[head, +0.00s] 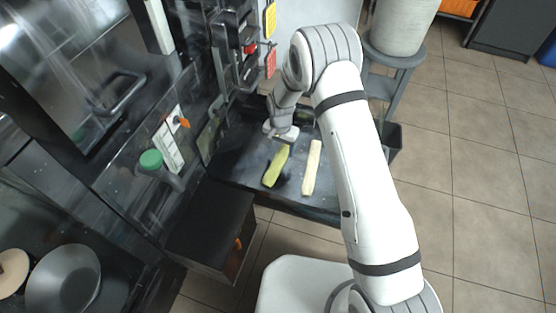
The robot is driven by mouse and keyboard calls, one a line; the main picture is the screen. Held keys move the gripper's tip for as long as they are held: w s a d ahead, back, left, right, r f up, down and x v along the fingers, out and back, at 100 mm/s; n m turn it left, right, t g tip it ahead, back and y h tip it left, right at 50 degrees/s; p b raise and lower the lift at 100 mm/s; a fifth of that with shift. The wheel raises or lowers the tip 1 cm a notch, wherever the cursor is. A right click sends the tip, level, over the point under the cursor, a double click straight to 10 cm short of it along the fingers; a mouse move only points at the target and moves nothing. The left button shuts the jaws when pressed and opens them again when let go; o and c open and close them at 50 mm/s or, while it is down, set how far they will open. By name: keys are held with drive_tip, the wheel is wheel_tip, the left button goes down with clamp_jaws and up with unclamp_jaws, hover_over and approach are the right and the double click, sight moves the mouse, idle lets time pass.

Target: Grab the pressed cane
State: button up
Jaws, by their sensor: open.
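Two lengths of cane lie on a dark tray-like surface (235,170) beside the machine. The left one is a yellow-green cane piece (275,168), slightly tilted. The right one is a paler, cream cane piece (312,169). I cannot tell for certain from this view which has been pressed. My gripper (282,140) is open at the far end of the yellow-green piece, pointing down over or beside it. Its fingers are small and partly hidden by the wrist, and I cannot tell whether they touch the cane.
The dark glass-fronted machine (95,85) stands close on the left, with a green-capped item (151,160) and switches. A black box (209,225) sits before the surface. A grey bucket (402,25) stands on a stool at the back right. The tiled floor (490,180) at right is clear.

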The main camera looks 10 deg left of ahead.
sight(280, 157)
wheel_tip(280, 157, down, 5)
drive_tip(key=shift+b, duration=1.15)
drive_tip(key=shift+r, duration=0.1)
drive_tip(key=c, duration=1.2)
drive_tip(key=shift+o, duration=0.2)
